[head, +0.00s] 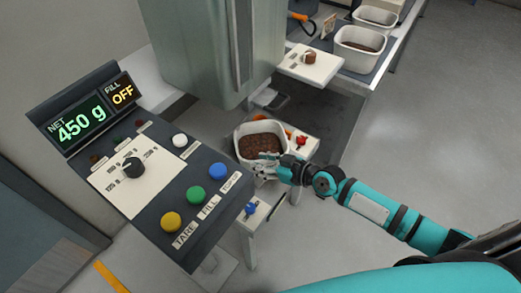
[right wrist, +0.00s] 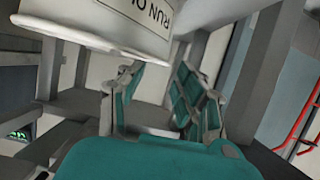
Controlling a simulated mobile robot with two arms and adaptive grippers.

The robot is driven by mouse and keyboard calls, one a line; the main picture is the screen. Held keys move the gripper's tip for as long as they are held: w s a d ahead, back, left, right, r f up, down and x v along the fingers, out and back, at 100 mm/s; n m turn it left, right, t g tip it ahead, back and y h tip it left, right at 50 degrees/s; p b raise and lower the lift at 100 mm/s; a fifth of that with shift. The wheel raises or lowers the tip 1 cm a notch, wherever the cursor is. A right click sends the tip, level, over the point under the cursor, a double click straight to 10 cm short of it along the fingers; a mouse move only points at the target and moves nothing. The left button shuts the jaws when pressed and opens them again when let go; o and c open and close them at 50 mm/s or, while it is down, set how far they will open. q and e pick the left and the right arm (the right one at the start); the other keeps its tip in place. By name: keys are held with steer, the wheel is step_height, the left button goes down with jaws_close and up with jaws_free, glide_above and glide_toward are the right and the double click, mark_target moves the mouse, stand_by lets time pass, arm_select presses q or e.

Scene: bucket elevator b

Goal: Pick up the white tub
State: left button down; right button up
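The white tub (head: 239,148), filled with dark brown stuff, sits upright on a small pale stand beside the control panel in the head view. My right gripper (head: 268,165) is at the tub's near right side, close to its wall; I cannot tell whether it touches. In the right wrist view the gripper's two fingers (right wrist: 158,95) are apart with nothing seen between them. A white rimmed surface with letters (right wrist: 105,22) hangs over the upper left there; I cannot tell whether it is the tub. My left gripper is not in view.
The control panel (head: 100,188) reads 450 g and OFF, with coloured buttons. A grey metal column (head: 205,50) stands behind the tub. Two more white tubs (head: 345,57) (head: 362,20) and a pale plate (head: 325,66) with a brown lump are at the back. Floor at right is clear.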

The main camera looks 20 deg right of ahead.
mark_target(245, 160)
steer(key=x, duration=0.7)
steer(key=shift+s, duration=0.1)
jaws_close()
steer(key=shift+d, duration=0.1)
